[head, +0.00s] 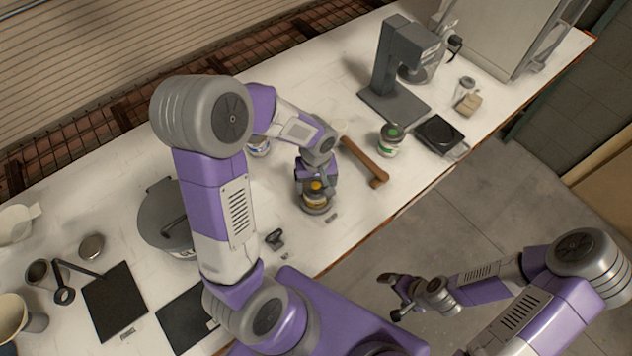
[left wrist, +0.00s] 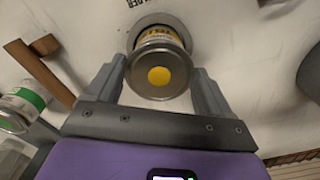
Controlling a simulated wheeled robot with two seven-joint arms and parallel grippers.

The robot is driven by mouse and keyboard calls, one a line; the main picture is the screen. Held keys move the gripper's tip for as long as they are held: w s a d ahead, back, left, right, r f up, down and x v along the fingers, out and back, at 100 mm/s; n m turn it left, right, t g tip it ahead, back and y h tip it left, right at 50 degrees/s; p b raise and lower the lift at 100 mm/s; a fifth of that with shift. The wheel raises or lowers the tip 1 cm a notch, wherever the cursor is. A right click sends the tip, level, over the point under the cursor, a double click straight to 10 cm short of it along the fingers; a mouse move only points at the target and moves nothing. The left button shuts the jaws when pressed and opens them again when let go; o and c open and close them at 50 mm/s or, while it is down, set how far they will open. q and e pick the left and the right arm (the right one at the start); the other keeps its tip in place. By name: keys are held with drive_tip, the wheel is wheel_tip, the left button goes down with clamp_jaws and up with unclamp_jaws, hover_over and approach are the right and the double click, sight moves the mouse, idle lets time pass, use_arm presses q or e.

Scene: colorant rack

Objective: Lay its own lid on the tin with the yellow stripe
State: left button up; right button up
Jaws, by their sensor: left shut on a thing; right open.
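The tin with the yellow stripe (head: 316,206) stands upright near the bench's front edge; the left wrist view also shows its yellow label (left wrist: 160,34). I cannot tell whether the lid touches the rim. My right gripper (head: 396,294) is open and empty, off the bench's front edge.
A blue-marked tin (head: 260,148) is behind my left arm. A grey pot (head: 160,212) is to the left.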

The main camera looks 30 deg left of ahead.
use_arm(q)
drive_tip(key=o, duration=1)
drive_tip(key=shift+c, duration=0.2)
drive_tip(key=shift+r+p, duration=0.35)
drive_tip(key=shift+r, duration=3.5)
